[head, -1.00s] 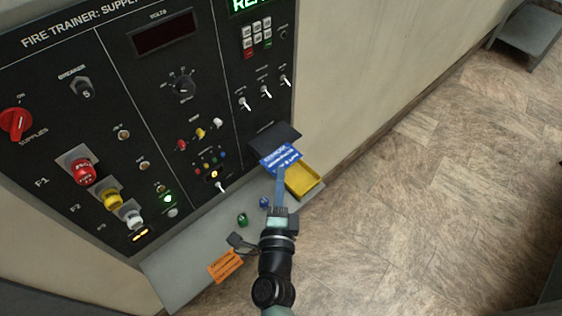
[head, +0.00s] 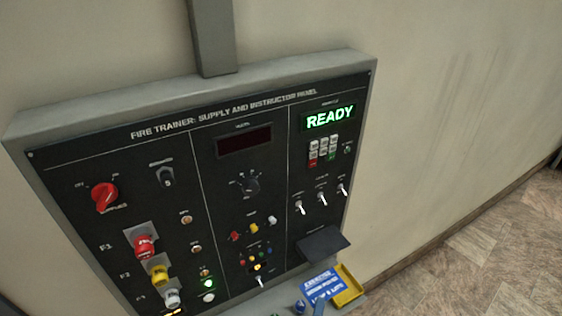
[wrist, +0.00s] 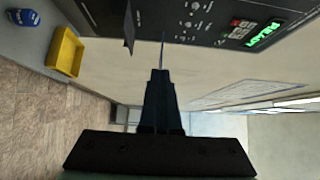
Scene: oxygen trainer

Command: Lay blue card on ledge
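The blue card (head: 321,284) with white lettering shows at the bottom of the head view, in front of the yellow tray. My gripper (head: 318,309) is mostly cut off there by the lower edge. In the wrist view my gripper (wrist: 160,74) is shut on the blue card (wrist: 163,48), which shows edge-on as a thin line beyond the fingertips. The grey ledge (wrist: 32,42) is at the upper left of the wrist view, apart from the card. Only a sliver of the ledge (head: 272,301) shows in the head view.
A yellow tray (head: 347,287) sits at the ledge's right end. A blue knob-like piece (wrist: 22,17) stands on the ledge. A dark flap (head: 323,243) juts from the panel above the tray. The panel (head: 215,190) has switches and a lit READY display (head: 330,117).

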